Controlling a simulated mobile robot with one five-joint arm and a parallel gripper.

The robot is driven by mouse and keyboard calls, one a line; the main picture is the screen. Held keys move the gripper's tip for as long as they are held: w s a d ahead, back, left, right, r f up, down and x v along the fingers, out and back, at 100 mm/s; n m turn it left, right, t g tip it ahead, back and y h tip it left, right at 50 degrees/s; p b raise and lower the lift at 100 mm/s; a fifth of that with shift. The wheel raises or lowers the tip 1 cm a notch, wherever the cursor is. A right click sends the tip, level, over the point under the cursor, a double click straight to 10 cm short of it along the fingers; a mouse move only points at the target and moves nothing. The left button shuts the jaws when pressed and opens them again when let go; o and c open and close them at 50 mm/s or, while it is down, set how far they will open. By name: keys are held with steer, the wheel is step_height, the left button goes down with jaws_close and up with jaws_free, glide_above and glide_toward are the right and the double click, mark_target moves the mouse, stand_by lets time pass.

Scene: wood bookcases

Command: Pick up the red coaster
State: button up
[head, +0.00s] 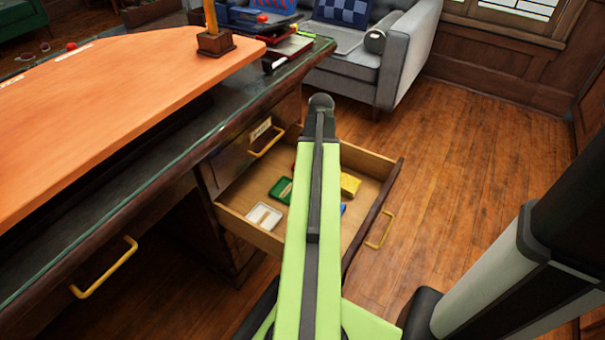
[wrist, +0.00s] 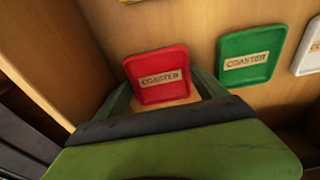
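The red coaster (wrist: 158,72) is in the middle of the wrist view, a small square tray with a "COASTER" label. It lies in the open wooden drawer (head: 240,190). In the head view only a sliver of red shows beside my arm. My gripper (wrist: 165,98) is at the coaster's lower edge in the wrist view, its green fingers spread apart on either side of it. Bare wood shows between the fingers below the coaster. I cannot tell whether the fingers touch it. In the head view my green arm hides the gripper.
A green coaster (wrist: 250,57) lies right of the red one, with a white coaster (head: 264,216) beyond it. A yellow object (head: 349,184) and a partly hidden blue item (head: 343,209) are also in the drawer. The desk (head: 110,85) stands to the left. Open floor lies right.

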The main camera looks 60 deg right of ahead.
steer(key=c, duration=0.7)
steer(key=shift+c, duration=0.2)
